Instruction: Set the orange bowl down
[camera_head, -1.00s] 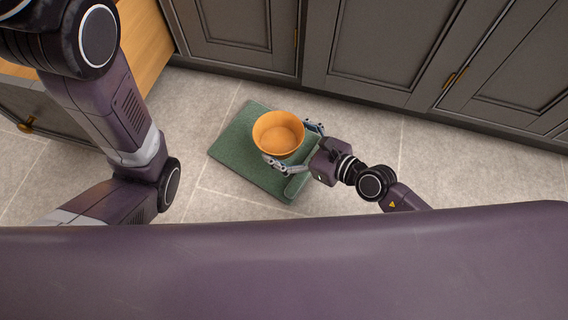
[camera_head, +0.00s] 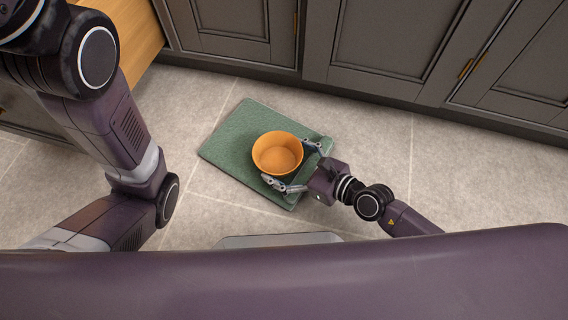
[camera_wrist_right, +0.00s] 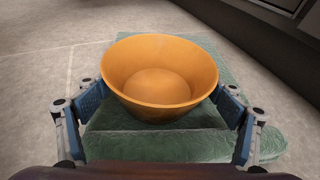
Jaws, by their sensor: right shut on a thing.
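The orange bowl (camera_head: 278,155) is upright and empty over the green mat (camera_head: 227,134) in the head view. It also fills the middle of the right wrist view (camera_wrist_right: 160,75), with the mat (camera_wrist_right: 150,147) beneath it. I cannot tell whether its base touches the mat. My right gripper (camera_head: 294,167) has one finger on each side of the bowl and is shut on it. In the wrist view, the fingers (camera_wrist_right: 160,100) flank the bowl's near part. My left arm shows at the left of the head view, but its gripper is out of view.
Grey cabinets (camera_head: 385,45) line the back, with a drawer or wooden unit (camera_head: 128,30) at the upper left. The tiled floor (camera_head: 400,150) around the mat is clear. A grey edge (camera_head: 280,240) shows just in front of my body.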

